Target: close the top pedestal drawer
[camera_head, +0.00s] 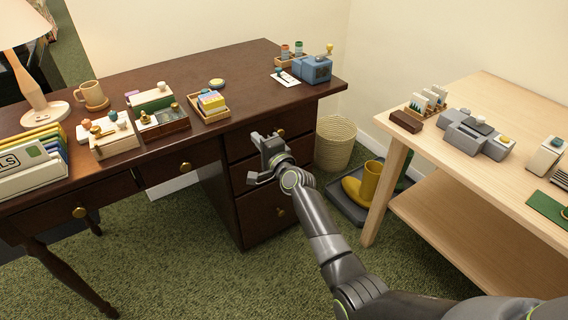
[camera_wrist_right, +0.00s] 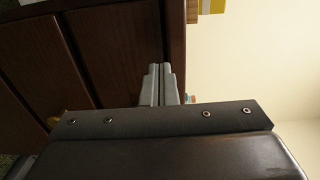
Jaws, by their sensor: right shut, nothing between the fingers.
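The desk's dark wood pedestal has stacked drawers with brass knobs. The top pedestal drawer (camera_head: 300,127) is just under the desktop, with its knob (camera_head: 281,132) visible. Its front looks about level with the fronts below, and I see no clear gap, though my gripper covers part of it. My right gripper (camera_head: 262,140) is shut and empty, in front of the upper drawers. In the right wrist view its fingers (camera_wrist_right: 160,85) are together close to a dark wood front (camera_wrist_right: 115,40). Whether they touch it, I cannot tell. My left gripper is not in view.
The desktop (camera_head: 200,72) holds a lamp, a mug (camera_head: 91,94), small trays and a blue device (camera_head: 312,69). A wicker basket (camera_head: 334,144) and yellow boots (camera_head: 362,184) stand right of the pedestal. A light wood table (camera_head: 490,105) is at right. Green carpet (camera_head: 200,275) lies open in front.

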